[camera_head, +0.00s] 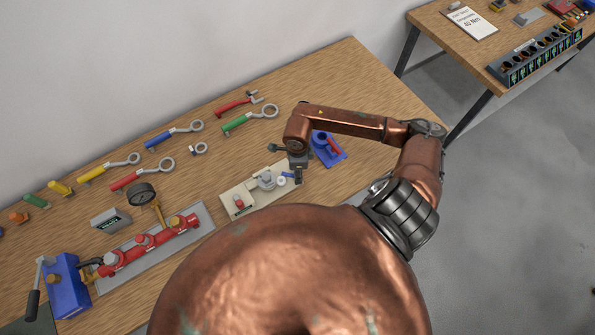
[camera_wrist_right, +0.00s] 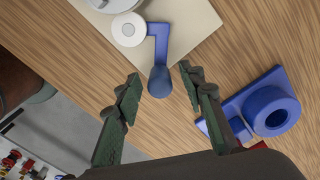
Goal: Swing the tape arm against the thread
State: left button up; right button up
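The tape arm (camera_wrist_right: 162,45) is a blue bent bar in the right wrist view. It has a white tape roll (camera_wrist_right: 128,29) at one end and a rounded blue knob (camera_wrist_right: 160,82) at the other. A grey round fitting (camera_wrist_right: 112,4), perhaps the one with the thread, is cut off at the top edge. The thread itself cannot be made out. In the head view all this sits on a beige plate (camera_head: 239,207). My right gripper (camera_wrist_right: 158,82) is open, its fingertips on either side of the knob with gaps showing. It also shows in the head view (camera_head: 298,178). My left gripper is not in view.
A blue holder with a ring (camera_wrist_right: 270,110) stands close to the right finger. A red manifold (camera_head: 143,243), a gauge (camera_head: 140,194) and several wrenches (camera_head: 183,132) lie left of the plate. The wooden table (camera_head: 335,85) is bare toward the back.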

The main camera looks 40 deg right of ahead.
jog(key=shift+c, duration=0.5)
grip_shut()
jog(key=shift+a, duration=0.1)
jog(key=m, duration=0.1)
jog(key=a+m+b, duration=0.1)
jog(key=m, duration=0.2)
jog(key=shift+s+a+m+b, duration=0.3)
jog(key=shift+s+a, duration=0.1)
jog(key=shift+s+a+m+b, duration=0.15)
jog(key=shift+a+m, duration=0.2)
jog(key=shift+m, duration=0.4)
jog(key=shift+w+a+m+b, duration=0.15)
jog(key=shift+a+m, duration=0.15)
jog(key=shift+m, duration=0.4)
jog(key=shift+s+a+m+b, duration=0.15)
jog(key=shift+a+m, duration=0.2)
jog(key=shift+m, duration=0.4)
jog(key=shift+a, duration=0.1)
jog(key=shift+o, duration=0.5)
grip_release()
